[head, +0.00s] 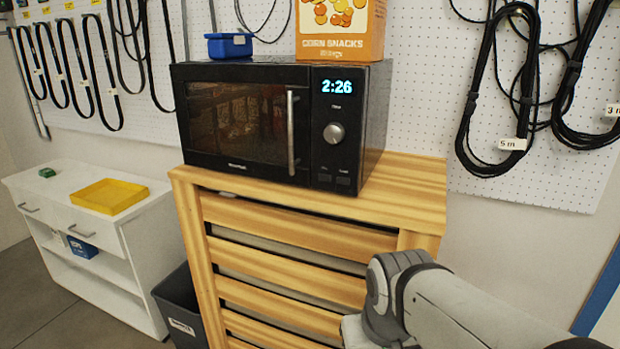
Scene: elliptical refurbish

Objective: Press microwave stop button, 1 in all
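A black microwave (248,120) stands on a slatted wooden cabinet, with its door shut. Its control panel is on the right side, with a display (337,87) reading 2:26 and a round silver knob (334,133) below it. Two small dark buttons sit at the bottom of the panel, the left one (325,178) and the right one (343,181); their labels are too small to read. My grey arm reaches in from the lower right, below and right of the panel and apart from it. My gripper's fingertips do not show clearly at the bottom edge.
The wooden cabinet (420,185) has a free strip of top right of the microwave. A corn snacks box (340,30) and a blue container (229,46) stand on the microwave. A dark bin (180,305) and white cabinet (125,240) are at left. Cables (490,100) hang on the pegboard.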

